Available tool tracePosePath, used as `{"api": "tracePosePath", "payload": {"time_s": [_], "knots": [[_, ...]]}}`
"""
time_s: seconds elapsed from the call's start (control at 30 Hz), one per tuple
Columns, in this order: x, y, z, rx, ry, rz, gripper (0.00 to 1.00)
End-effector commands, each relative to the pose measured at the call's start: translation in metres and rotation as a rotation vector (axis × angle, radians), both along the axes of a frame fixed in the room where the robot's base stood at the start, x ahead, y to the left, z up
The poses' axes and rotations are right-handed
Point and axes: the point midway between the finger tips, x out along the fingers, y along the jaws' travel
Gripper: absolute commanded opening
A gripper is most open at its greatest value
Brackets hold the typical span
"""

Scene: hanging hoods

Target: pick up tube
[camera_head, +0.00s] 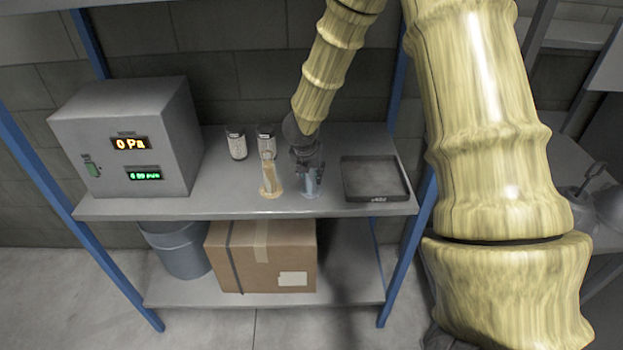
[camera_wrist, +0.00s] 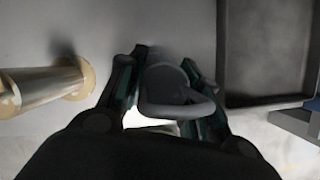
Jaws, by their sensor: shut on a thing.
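My gripper (camera_head: 309,164) is over the upper shelf, pointing down, with its fingers shut on a grey-blue tube (camera_head: 311,184). In the wrist view the tube's grey looped top (camera_wrist: 176,88) sits between the two fingers, and the fingers and my gripper's body hide part of it. The tube looks upright, at or close to the shelf surface; I cannot tell whether it touches. A similar tan-based cylinder (camera_head: 270,180) stands just left of it, apart from my gripper, and also shows in the wrist view (camera_wrist: 42,88).
A shallow dark tray (camera_head: 374,197) lies right of the tube. A cardboard box (camera_head: 260,262) and grey bucket (camera_head: 178,252) are below.

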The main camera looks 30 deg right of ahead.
Motion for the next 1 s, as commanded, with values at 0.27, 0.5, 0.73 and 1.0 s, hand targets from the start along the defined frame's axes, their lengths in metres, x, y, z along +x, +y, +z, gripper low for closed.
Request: {"api": "tracePosePath", "payload": {"time_s": [0.27, 0.5, 0.73, 1.0], "knots": [[0.0, 0.0, 0.004, 0.0, -0.002, -0.001, 0.03], [0.001, 0.0, 0.023, 0.001, -0.003, -0.001, 0.03], [-0.019, 0.019, 0.034, 0.0, 0.0, 0.003, 0.03], [-0.063, 0.063, 0.04, -0.001, 0.0, 0.004, 0.03]]}}
